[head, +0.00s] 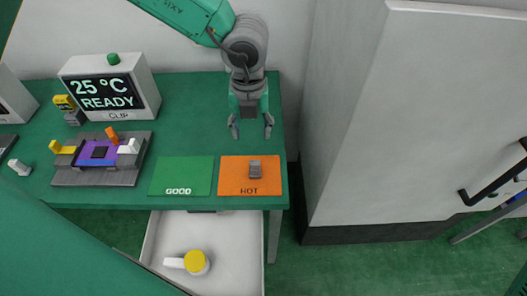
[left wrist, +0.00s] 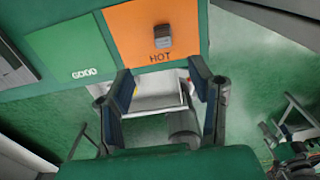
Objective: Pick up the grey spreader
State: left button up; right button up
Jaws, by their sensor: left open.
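A small grey block, which looks like the grey spreader (head: 255,169), sits on the orange HOT mat (head: 231,185). In the left wrist view the grey block (left wrist: 162,36) lies on the same mat (left wrist: 128,32), beyond my fingertips. My left gripper (head: 251,130) is open and empty. In the head view it hangs with fingers pointing down, behind the HOT mat and apart from the block. In the left wrist view its two fingers (left wrist: 160,76) stand wide apart with nothing between them. My right gripper is not in view.
A green GOOD mat (head: 181,175) lies left of the HOT mat. Farther left are a fixture with a purple board (head: 98,152) and a display box reading 25 °C READY (head: 111,88). An open drawer (head: 226,261) holds a yellow-topped white item (head: 195,262). A tall grey cabinet (head: 390,110) stands right.

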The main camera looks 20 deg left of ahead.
aim_at(256, 162)
pick_arm(q)
jog(key=shift+s+f, duration=0.3)
jog(key=shift+f, duration=0.35)
jog(key=shift+s+f, duration=0.3)
jog(key=shift+f, duration=0.3)
jog(key=f, duration=0.2)
jog(key=d+f, duration=0.1)
jog(key=f, duration=0.2)
jog(key=shift+w+d+f, duration=0.25)
jog(key=shift+w+f, duration=0.1)
jog(key=shift+s+a+f, duration=0.1)
jog(key=shift+a+f, duration=0.05)
jog(key=shift+f, duration=0.15)
jog(key=f, duration=0.2)
jog(key=a+f, duration=0.1)
jog(key=f, duration=0.1)
jog(key=shift+w+f, duration=0.2)
jog(key=shift+f, duration=0.05)
jog(key=shift+d, duration=0.35)
jog(key=shift+c, duration=0.4)
jog(key=shift+d, duration=0.15)
grip_shut()
